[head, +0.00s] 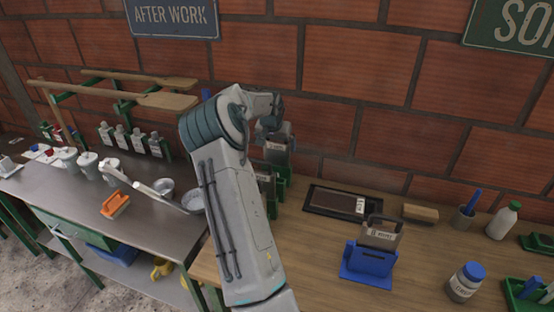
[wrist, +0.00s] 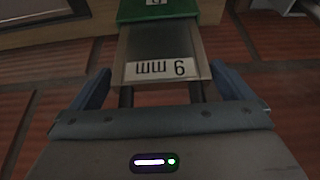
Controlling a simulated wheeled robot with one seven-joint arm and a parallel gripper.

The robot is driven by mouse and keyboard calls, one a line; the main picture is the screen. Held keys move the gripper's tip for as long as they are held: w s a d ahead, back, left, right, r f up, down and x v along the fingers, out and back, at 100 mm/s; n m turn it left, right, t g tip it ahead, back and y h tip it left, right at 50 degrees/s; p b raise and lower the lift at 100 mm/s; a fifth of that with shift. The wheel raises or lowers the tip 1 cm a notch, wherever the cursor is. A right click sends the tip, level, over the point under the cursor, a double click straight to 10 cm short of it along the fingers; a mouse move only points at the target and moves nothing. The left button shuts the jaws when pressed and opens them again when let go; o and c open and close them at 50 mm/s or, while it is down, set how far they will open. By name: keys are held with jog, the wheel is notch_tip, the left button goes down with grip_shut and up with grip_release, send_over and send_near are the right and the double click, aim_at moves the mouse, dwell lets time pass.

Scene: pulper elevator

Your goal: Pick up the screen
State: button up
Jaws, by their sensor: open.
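A grey screen (head: 279,143) with a white label stands upright in a green holder (head: 284,172) at the back of the wooden bench. In the wrist view, a screen plate (wrist: 160,47) with an upside-down millimetre label stands in a green block (wrist: 157,10). My gripper (head: 271,124) is at the top of this screen. In the wrist view, the open fingers of my gripper (wrist: 167,88) lie on either side of the screen's near end, with two dark rods between them. Contact cannot be told. My arm partly hides a second labelled screen (head: 264,181) in the head view.
A blue holder (head: 366,268) carries another labelled screen (head: 381,236). A black tray (head: 320,209), brush (head: 420,213), cup (head: 464,218), bottle (head: 503,221) and jar (head: 465,284) stand rightward. The metal table (head: 75,195) at left is crowded; the brick wall is close behind.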

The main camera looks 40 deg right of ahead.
jog(key=shift+c, duration=0.3)
jog(key=shift+r, duration=0.1)
jog(key=c, duration=1.3)
